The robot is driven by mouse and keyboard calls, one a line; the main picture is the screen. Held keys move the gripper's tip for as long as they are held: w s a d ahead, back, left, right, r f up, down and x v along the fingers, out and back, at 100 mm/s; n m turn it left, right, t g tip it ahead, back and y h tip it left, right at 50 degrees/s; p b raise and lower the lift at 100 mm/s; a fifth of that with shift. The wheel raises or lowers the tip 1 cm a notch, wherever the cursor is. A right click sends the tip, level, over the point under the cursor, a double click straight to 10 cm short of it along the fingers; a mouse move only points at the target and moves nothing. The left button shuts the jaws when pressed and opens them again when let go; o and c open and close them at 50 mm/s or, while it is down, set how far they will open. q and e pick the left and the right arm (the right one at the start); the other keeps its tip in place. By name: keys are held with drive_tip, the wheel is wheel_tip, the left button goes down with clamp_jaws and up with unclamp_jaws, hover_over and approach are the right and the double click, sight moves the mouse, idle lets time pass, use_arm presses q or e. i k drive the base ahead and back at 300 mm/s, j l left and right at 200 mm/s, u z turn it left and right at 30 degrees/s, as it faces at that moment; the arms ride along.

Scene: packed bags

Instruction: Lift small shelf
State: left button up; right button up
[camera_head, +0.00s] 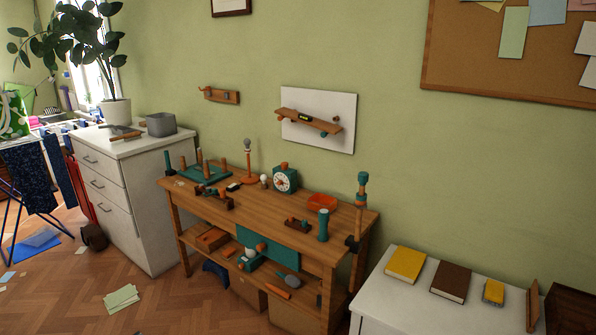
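A small wooden shelf (296,118) sits against a white panel (337,107) on the green wall, above the workbench. It slopes down a little towards the right. Teal round parts show under it, and a small dark and yellow item (304,117) is on it. Neither of my grippers is in view.
A wooden workbench (268,204) below carries a teal clock, an orange tray (322,202) and several tools. A white drawer cabinet (120,205) stands left, and a white cabinet with books (405,265) stands right. Papers (121,298) lie on the floor.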

sight(320, 124)
drive_tip(key=i+j+u, duration=0.15)
drive_tip(key=i+u, duration=1)
